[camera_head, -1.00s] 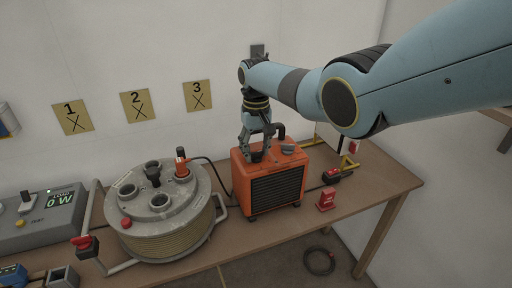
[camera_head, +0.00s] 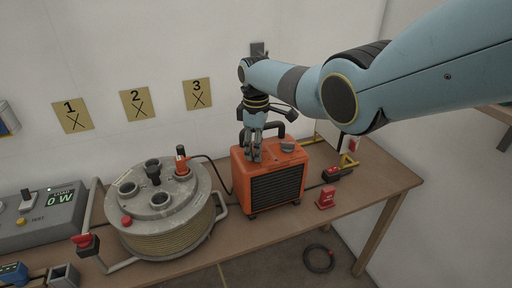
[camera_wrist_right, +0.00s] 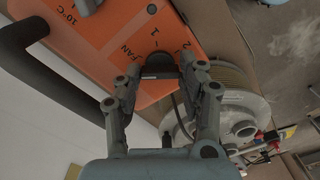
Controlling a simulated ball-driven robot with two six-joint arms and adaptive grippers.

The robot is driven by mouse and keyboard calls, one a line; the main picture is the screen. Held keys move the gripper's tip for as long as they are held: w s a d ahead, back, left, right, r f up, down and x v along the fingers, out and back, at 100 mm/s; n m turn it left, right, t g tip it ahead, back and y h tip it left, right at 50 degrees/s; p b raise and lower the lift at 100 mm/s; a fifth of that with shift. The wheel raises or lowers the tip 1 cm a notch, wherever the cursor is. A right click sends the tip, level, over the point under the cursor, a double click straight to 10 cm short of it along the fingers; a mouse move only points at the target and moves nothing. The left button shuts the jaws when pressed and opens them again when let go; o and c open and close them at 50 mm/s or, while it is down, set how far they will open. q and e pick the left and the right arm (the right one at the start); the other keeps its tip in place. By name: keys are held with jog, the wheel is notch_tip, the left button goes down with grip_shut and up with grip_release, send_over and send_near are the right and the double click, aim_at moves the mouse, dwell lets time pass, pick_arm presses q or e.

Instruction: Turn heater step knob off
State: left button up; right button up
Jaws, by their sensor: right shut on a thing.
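The orange heater (camera_head: 237,180) stands upright on the bench, with a black front grille. Its step knob (camera_wrist_right: 159,66) is dark and sits on the top panel near the printed marks FAN, 1 and 2 in the right wrist view. My right gripper (camera_head: 254,157) points down at the heater top. In the wrist view its fingers (camera_wrist_right: 160,64) lie on both sides of the step knob, shut on it. The fingers hide the knob in the head view, and I cannot tell its exact setting. My left gripper is not in view.
A second grey knob (camera_head: 287,146) and a black handle (camera_head: 292,114) are on the heater top. A round cable reel (camera_head: 165,230) stands left of it. The load display (camera_head: 60,199) reads 0 W. A red block (camera_head: 326,198) sits at right.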

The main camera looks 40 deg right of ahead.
jog(key=n, duration=0.7)
dwell(0.6)
jog(key=o, duration=1.2)
jog(key=shift+c, duration=0.2)
notch_tip(320, 180, up, 12)
